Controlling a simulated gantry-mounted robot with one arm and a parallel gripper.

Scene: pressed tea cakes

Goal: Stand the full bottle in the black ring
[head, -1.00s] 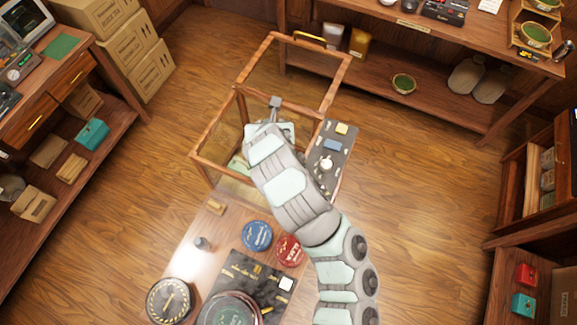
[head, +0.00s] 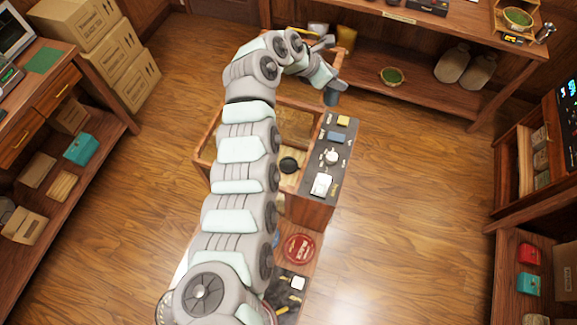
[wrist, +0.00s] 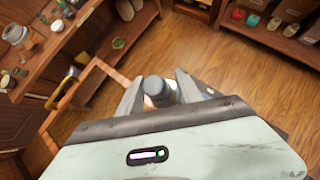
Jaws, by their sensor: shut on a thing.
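My gripper (head: 334,84) is raised at the far end of the arm, above the far end of the dark-topped counter. It is shut on a small bottle-like thing with a dark grey top (wrist: 154,86), which sits between the two fingers in the wrist view. Its dark end (head: 331,98) also shows below the gripper in the head view. I cannot tell how full it is. A round black thing (head: 289,165) lies inside the wood-framed case beside the counter; I cannot tell whether it is the black ring. My arm hides much of the case.
A red tin (head: 299,248) lies nearer. Open floor (head: 420,190) lies to the right.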

